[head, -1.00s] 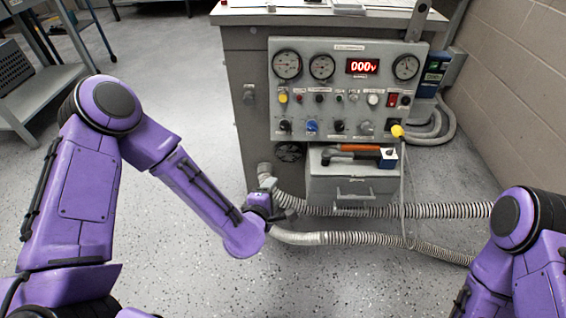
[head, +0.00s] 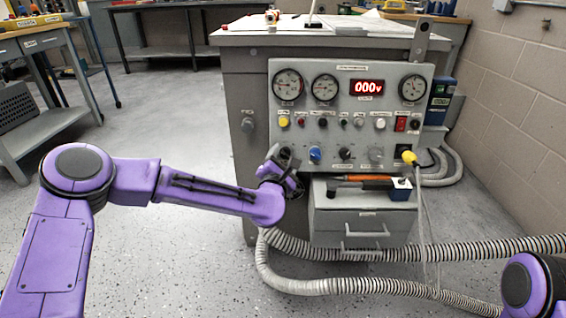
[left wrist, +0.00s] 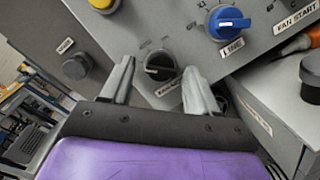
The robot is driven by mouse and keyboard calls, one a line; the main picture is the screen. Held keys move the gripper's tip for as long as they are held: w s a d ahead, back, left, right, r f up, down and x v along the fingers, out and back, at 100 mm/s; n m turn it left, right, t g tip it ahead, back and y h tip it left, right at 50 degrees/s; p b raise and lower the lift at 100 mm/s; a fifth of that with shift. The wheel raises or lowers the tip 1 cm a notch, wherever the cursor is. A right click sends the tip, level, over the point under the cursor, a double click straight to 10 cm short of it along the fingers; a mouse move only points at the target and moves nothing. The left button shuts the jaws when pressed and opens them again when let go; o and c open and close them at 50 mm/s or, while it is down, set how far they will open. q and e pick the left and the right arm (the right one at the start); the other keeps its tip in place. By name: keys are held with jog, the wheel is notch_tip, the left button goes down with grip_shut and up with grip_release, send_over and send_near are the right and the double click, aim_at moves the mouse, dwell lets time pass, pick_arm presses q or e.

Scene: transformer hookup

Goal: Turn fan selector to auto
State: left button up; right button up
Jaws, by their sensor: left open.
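The grey control panel (head: 345,125) stands ahead with several knobs in its lower row. My left gripper (head: 284,163) is at the panel's lower left, at the leftmost black knob (head: 285,152). In the left wrist view, this black knob (left wrist: 160,66) has a light pointer line and sits between the two spread fingertips of my left gripper (left wrist: 158,72). I cannot tell whether the fingers touch it. Its label is partly hidden, so I cannot read it as the fan selector. A blue knob (left wrist: 228,22) is to its right. My right gripper is not in view.
A drawer unit (head: 360,220) with an orange-handled tool (head: 362,178) on top stands below the panel. Ribbed hoses (head: 340,287) run across the floor beneath.

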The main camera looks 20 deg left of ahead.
pick_arm(q)
jog(key=c, duration=1)
jog(key=shift+c, duration=0.2)
jog(key=shift+r+m+h+p, duration=0.3)
jog(key=shift+m+p, duration=0.5)
jog(key=shift+p, duration=0.3)
jog(key=m+p, duration=0.4)
jog(key=shift+r+g+h+p, duration=0.1)
jog(key=shift+g+h+p, duration=0.25)
jog(key=shift+g+h, duration=0.05)
jog(key=m+p, duration=0.2)
jog(key=shift+m+g+p, duration=0.3)
jog(key=shift+m, duration=0.1)
jog(key=shift+a+m+p, duration=0.1)
jog(key=shift+m+p, duration=0.35)
jog(key=shift+m, duration=0.05)
jog(key=shift+f, duration=0.2)
